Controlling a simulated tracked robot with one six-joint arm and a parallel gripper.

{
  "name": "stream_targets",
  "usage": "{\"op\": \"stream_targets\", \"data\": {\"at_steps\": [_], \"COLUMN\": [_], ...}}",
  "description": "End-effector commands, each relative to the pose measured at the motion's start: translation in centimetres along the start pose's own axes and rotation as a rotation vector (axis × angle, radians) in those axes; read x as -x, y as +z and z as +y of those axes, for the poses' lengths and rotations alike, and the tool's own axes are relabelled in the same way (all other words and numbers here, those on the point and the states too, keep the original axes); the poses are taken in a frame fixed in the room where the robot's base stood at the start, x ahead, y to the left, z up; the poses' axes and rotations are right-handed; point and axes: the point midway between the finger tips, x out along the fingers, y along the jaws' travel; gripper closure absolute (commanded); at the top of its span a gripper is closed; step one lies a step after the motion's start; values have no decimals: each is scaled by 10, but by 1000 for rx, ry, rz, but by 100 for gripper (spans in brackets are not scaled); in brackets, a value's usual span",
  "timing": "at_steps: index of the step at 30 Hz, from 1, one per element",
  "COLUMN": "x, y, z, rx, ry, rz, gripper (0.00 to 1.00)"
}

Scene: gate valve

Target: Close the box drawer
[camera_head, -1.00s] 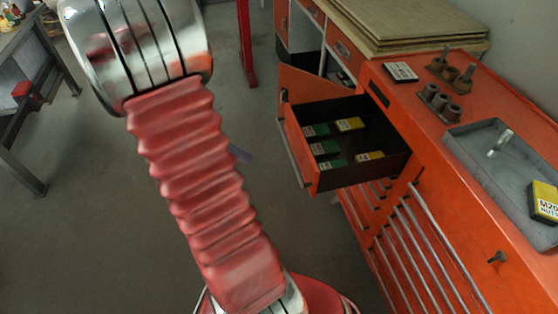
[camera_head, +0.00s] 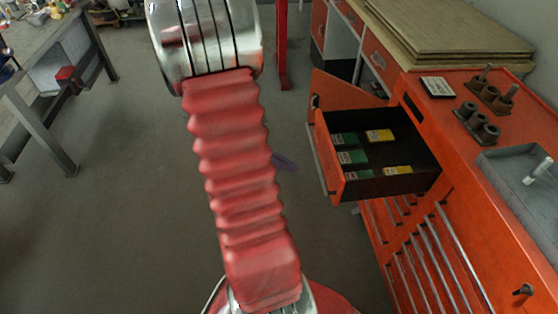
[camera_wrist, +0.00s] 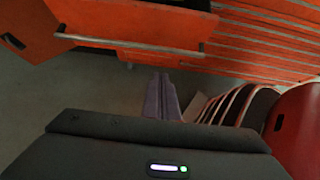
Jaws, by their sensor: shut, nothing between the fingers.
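The orange box drawer (camera_head: 322,150) stands pulled out of the orange cabinet, its dark inside holding several green and yellow boxes. A metal bar handle runs along its front. In the wrist view the drawer front (camera_wrist: 130,22) and its handle cross the top of the picture. My gripper (camera_wrist: 162,84) shows there as two purple-grey fingers, shut and empty, pointing toward the drawer with floor visible between. In the head view my gripper (camera_head: 286,163) is a small purple tip left of the drawer front, apart from it. The rest of the gripper is hidden behind my red arm.
The orange cabinet (camera_head: 450,120) carries metal parts and a grey tray (camera_head: 505,160); barred lower drawers lie below. An orange door panel (camera_head: 345,88) stands open behind the drawer. A grey workbench (camera_head: 40,50) is far left. The floor between is clear.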

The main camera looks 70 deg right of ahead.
Motion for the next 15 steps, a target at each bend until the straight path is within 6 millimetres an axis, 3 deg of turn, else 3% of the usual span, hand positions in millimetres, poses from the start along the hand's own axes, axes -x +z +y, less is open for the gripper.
{"op": "stream_targets", "data": {"at_steps": [6, 15], "x": [-36, -58], "y": [0, 23], "z": [-2, -1], "rx": [2, 0], "ry": [-5, -1], "rz": [0, 0], "gripper": [100, 100]}}
